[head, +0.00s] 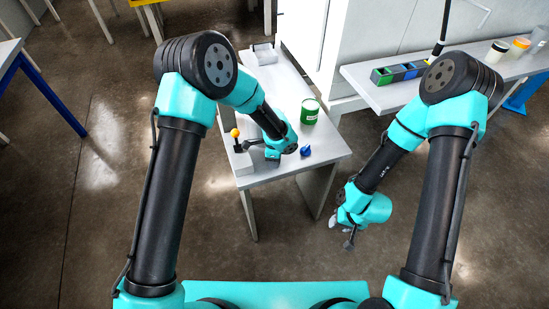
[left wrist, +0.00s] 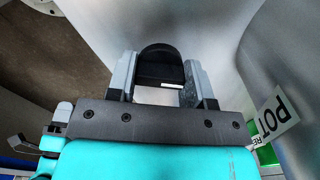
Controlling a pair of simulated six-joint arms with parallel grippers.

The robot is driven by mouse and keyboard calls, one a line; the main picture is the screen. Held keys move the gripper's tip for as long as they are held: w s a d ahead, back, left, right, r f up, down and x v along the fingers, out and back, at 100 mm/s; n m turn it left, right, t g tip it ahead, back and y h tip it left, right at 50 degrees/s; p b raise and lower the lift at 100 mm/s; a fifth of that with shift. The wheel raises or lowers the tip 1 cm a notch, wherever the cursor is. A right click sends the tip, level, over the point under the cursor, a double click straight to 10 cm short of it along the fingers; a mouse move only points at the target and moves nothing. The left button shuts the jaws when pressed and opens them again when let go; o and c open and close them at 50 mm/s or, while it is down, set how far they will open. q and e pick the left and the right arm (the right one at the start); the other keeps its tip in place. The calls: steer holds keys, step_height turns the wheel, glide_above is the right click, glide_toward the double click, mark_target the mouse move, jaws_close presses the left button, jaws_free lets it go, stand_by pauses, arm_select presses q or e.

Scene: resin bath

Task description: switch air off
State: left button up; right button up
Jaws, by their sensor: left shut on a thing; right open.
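In the head view my left gripper (head: 250,146) is low over the near left corner of the pale bench, beside a pale grey block (head: 244,164) with a black part and an orange ball on a stem (head: 235,133). In the left wrist view the two grey fingers of my left gripper (left wrist: 163,88) stand on either side of a black rounded piece (left wrist: 162,62) and are shut on it. I cannot tell whether this is the air switch. No air marking is readable. My right gripper (head: 340,232) is open and empty, to the right of the bench, above the floor.
On the bench (head: 285,85) stand a green can (head: 310,111) and a small blue object (head: 305,150). A side shelf at the right holds coloured bins (head: 398,73) and several jars. A grey surface with a partly seen "POT" label (left wrist: 275,117) is close to the left wrist camera.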

arm_select(q)
steer(key=shift+n, duration=2.8)
steer(key=o, duration=0.9)
steer(key=shift+r, duration=0.1)
step_height(320, 180, up, 17)
steer(key=shift+r, duration=0.15)
